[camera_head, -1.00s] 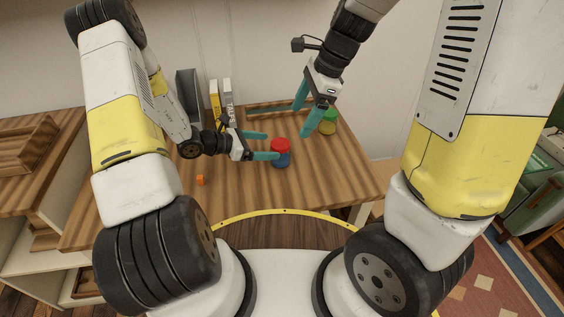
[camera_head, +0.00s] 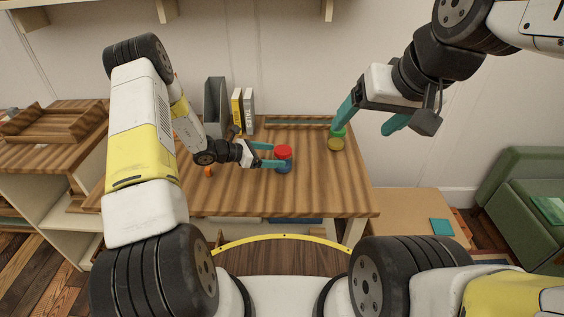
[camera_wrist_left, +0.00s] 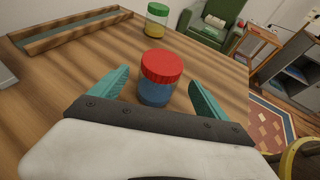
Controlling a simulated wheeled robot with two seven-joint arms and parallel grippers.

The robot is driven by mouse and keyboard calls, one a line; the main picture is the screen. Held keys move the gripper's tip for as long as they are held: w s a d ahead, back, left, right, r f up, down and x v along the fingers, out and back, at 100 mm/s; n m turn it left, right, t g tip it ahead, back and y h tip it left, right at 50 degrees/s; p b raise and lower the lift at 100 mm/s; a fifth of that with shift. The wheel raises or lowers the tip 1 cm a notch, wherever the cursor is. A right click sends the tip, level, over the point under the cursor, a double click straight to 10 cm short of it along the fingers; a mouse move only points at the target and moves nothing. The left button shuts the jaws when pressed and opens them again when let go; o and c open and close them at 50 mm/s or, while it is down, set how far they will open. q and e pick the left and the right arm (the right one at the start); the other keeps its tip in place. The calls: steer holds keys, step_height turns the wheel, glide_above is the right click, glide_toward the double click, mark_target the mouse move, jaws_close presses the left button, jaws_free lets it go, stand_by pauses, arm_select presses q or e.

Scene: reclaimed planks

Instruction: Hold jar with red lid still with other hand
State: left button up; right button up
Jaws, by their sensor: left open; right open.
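The jar with the red lid (camera_head: 284,153) stands upright on the wooden table, with blue contents under the lid. In the left wrist view the jar (camera_wrist_left: 158,90) sits between the two teal fingers of my left gripper (camera_wrist_left: 160,92), with gaps on both sides. My left gripper (camera_head: 268,155) is open around it. My right gripper (camera_head: 366,122) is open and empty, held above the table's right edge. One of its fingers overlaps the green lid of another jar in the head view; I cannot tell whether they touch.
The jar with the green lid (camera_head: 336,144) and yellow contents stands at the table's back right. A grey file holder (camera_head: 215,105), books (camera_head: 243,110) and a small orange object (camera_head: 208,172) are on the left. A shallow wooden tray (camera_head: 290,119) lies at the back. The table's front is clear.

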mark_target(284, 150)
arm_select(q)
steer(key=x, duration=0.7)
steer(key=shift+w+d+f, duration=0.15)
steer(key=shift+f, duration=0.25)
steer(key=c, duration=1.6)
steer(key=shift+r, duration=0.15)
steer(key=shift+r, duration=0.45)
steer(key=shift+s+a+r, duration=0.1)
steer(key=shift+s+r, duration=0.1)
steer(key=shift+r, duration=0.4)
steer(key=shift+s+a+r, duration=0.15)
steer(key=shift+s+r, duration=0.1)
steer(key=shift+r, duration=0.4)
steer(key=s+a, duration=0.2)
steer(key=s, duration=0.2)
steer(key=s+a+r, duration=0.1)
steer(key=s+a, duration=0.1)
steer(key=s, duration=0.3)
steer(key=s+a, duration=0.2)
steer(key=s, duration=0.3)
steer(key=shift+r, duration=0.2)
steer(key=o, duration=1)
steer(key=shift+w, duration=0.1)
jaws_close()
